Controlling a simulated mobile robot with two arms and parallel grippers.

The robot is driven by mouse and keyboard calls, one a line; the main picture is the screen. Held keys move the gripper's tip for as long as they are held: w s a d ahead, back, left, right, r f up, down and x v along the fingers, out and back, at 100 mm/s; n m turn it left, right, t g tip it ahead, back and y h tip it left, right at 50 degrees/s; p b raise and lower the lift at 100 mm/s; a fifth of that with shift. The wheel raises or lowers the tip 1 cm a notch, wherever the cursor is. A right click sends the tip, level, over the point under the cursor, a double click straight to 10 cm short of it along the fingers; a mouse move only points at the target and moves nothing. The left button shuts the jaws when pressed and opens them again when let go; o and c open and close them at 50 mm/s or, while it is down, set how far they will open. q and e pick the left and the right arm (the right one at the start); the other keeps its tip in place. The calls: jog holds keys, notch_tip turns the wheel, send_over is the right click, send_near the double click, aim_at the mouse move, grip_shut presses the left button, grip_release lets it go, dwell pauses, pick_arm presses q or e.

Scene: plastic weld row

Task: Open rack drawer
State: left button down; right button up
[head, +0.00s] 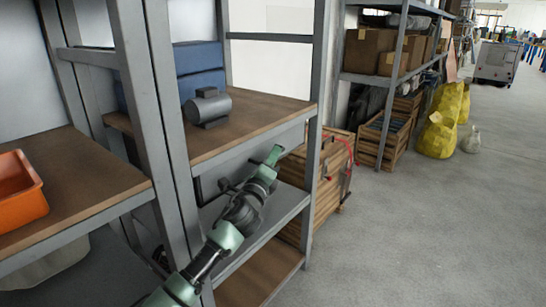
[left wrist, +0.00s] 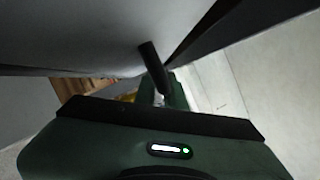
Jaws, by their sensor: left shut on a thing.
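The rack drawer (head: 232,164) has a plain grey front under the rack's wooden shelf in the head view. In the left wrist view, its grey face (left wrist: 90,45) fills the upper left. A dark round handle bar (left wrist: 152,62) stands out from this face. My left gripper (head: 273,156) is at the drawer front, beneath the shelf edge. In the left wrist view, my green left gripper (left wrist: 170,95) is shut on the handle bar. The handle is hard to make out in the head view. How far out the drawer stands is unclear. My right gripper is out of view.
A grey motor (head: 207,106) and blue boxes (head: 198,68) sit on the rack shelf. An orange bin (head: 18,188) is at the left. A wooden crate (head: 330,178) stands behind the rack upright (head: 316,130). The grey floor (head: 430,230) is clear at the right.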

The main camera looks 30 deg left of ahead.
pick_arm(q)
jog(key=s+d+p, duration=0.1)
jog(key=d, duration=2.2)
jog(key=shift+s, duration=0.4)
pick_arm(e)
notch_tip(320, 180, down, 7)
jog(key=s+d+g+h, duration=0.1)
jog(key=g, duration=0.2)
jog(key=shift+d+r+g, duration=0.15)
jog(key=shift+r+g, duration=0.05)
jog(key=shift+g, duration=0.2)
pick_arm(q)
jog(key=shift+f, duration=0.1)
jog(key=c, duration=1.8)
grip_release()
jog(key=shift+o, duration=0.2)
jog(key=p+v, duration=0.1)
jog(key=v, duration=0.7)
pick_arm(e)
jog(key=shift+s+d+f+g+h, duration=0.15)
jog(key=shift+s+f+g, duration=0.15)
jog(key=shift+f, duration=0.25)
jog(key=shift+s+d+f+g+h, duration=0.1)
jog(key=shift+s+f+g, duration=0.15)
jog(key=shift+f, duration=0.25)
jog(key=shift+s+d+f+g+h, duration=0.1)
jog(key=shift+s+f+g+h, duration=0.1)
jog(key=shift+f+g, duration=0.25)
